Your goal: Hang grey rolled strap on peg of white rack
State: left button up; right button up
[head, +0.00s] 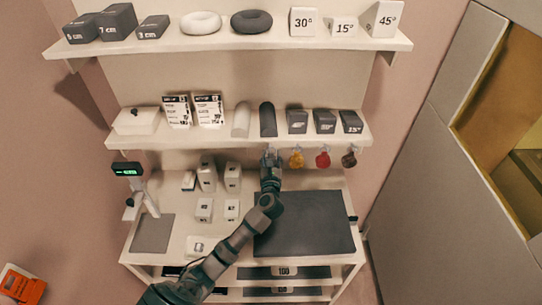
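The white rack (215,140) stands against the wall, with small hanging items under the front edge of its middle shelf. A yellow rolled item (296,158), a red one (322,158) and a dark brown one (349,158) hang there in a row. My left gripper (270,156) is raised just under that edge, left of the yellow item, with its arm reaching up from the bottom. Its fingers are too small to tell whether they are open or shut. I cannot make out the grey rolled strap; the gripper may hide it. My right gripper is out of view.
The middle shelf carries a white box (137,121), cards and grey wedges (297,121). Below are a dark mat (310,225), several small white blocks (204,210) and a stand with a green display (127,169). A grey panel (440,200) is at right.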

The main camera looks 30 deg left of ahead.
pick_arm(q)
jog(key=shift+w+a, duration=0.1)
jog(key=shift+a, duration=0.25)
jog(key=shift+a+f, duration=0.1)
jog(key=shift+s, duration=0.35)
jog(key=v, duration=1.1)
jog(key=shift+d, duration=0.35)
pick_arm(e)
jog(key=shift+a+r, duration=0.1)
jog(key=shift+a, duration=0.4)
